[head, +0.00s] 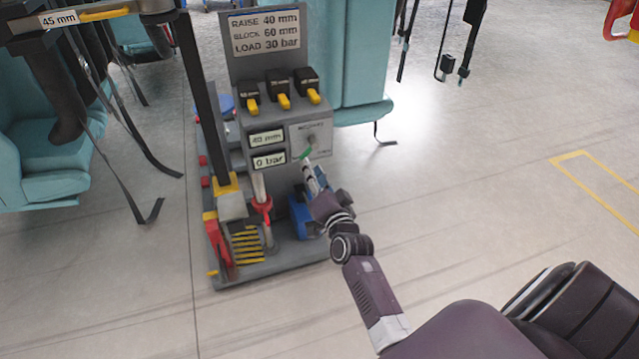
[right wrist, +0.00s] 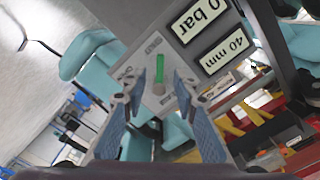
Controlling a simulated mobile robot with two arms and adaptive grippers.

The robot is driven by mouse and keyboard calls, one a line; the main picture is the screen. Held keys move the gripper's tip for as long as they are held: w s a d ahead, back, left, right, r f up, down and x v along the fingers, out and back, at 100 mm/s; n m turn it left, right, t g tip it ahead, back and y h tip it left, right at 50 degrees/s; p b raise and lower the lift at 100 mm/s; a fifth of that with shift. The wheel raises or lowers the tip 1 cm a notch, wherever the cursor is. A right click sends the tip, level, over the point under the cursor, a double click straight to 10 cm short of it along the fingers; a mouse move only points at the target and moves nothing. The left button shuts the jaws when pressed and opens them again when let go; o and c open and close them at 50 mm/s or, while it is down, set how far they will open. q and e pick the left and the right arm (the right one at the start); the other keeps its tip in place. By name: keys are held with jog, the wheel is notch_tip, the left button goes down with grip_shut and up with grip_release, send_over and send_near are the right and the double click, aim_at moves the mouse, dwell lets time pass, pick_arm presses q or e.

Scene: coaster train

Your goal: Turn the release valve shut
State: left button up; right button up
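The release valve's green lever (head: 305,152) sits on a light grey plate (head: 318,133) on the right front of the grey control panel. In the right wrist view the green lever (right wrist: 160,76) stands upright in the picture, with its plate (right wrist: 152,52) behind it. My right gripper (head: 307,164) is just below the lever in the head view. In the right wrist view the gripper (right wrist: 160,88) is open, with one finger on each side of the lever and a visible gap to both. The small lettering on the plate is not readable. My left gripper is not in view.
The panel's displays read 40 mm (head: 267,138) and 0 bar (head: 269,159). Above are three black switches with yellow levers (head: 284,101) and a sign (head: 265,33). A blue part (head: 300,215) stands on the base below my right gripper. Floor at right is clear.

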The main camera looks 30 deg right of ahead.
jog(key=v, duration=0.6)
dwell(0.4)
